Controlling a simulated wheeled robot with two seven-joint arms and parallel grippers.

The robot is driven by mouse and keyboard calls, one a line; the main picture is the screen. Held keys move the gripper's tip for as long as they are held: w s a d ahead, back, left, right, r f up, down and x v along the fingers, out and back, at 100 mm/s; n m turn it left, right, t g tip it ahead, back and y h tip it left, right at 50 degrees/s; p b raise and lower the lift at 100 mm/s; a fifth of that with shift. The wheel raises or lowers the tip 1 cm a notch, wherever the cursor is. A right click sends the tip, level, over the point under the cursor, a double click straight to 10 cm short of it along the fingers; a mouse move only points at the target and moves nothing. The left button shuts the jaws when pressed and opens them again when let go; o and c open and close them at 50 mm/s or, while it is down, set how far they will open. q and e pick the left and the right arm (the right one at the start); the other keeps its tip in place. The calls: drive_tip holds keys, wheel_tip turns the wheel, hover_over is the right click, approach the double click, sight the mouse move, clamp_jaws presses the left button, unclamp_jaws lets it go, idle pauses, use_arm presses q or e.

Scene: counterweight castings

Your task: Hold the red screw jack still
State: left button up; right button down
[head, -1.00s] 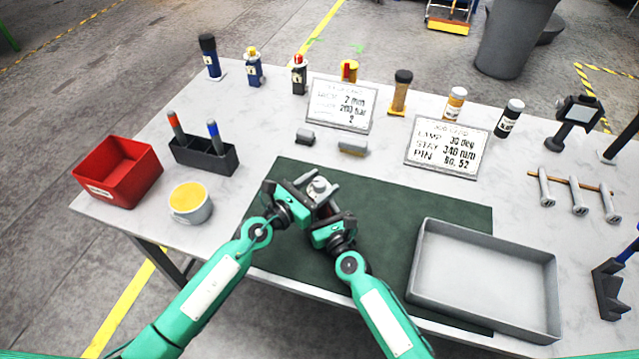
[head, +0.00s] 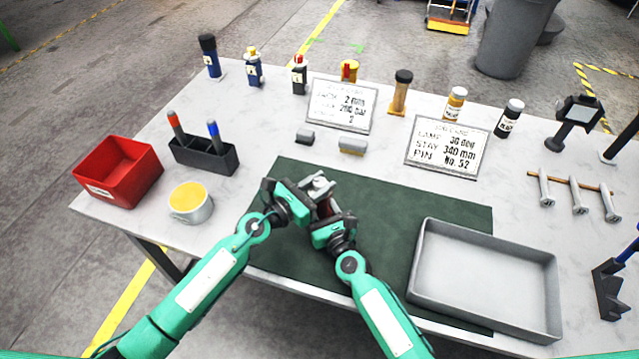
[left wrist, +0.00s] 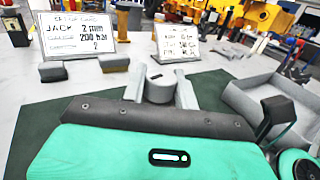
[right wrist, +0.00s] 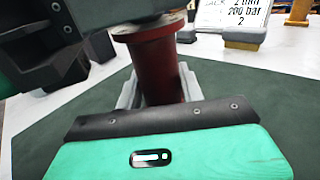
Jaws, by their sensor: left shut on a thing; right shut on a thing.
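The red screw jack stands on the dark green mat (head: 400,215), mostly hidden between my grippers in the head view. Its grey slotted top (left wrist: 158,88) sits between the fingers of my left gripper (left wrist: 160,85), which is shut on it. The red flanged body (right wrist: 158,65) shows upright in the right wrist view. My right gripper (right wrist: 157,90) is shut on this body, lower than the left one. In the head view the left gripper (head: 316,187) is at the top and the right gripper (head: 330,212) is close beside it, nearer me.
A sign reading jack, 2 mm, 200 bar (head: 342,105) and a second sign (head: 447,147) lie behind. Two small grey blocks (head: 305,136) (head: 352,146) are near. A grey tray (head: 485,280) is right; a red bin (head: 118,172) and yellow-filled cup (head: 190,202) are left.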

use_arm(q)
drive_tip(key=shift+m+g+h, duration=0.7)
drive_tip(key=shift+m+g, duration=0.1)
drive_tip(key=shift+g, duration=0.2)
drive_tip(key=shift+f+m+g+h, duration=0.1)
drive_tip(key=shift+m+g+h, duration=0.5)
drive_tip(key=shift+m+g, duration=0.55)
drive_tip(key=shift+m+g+h, duration=0.6)
drive_tip(key=shift+m+g, duration=0.15)
drive_tip(key=shift+g, duration=0.8)
use_arm(e)
drive_tip(key=shift+a, duration=0.1)
use_arm(q)
drive_tip(key=o, duration=1)
drive_tip(key=v, duration=1.2)
drive_tip(key=shift+a, duration=0.1)
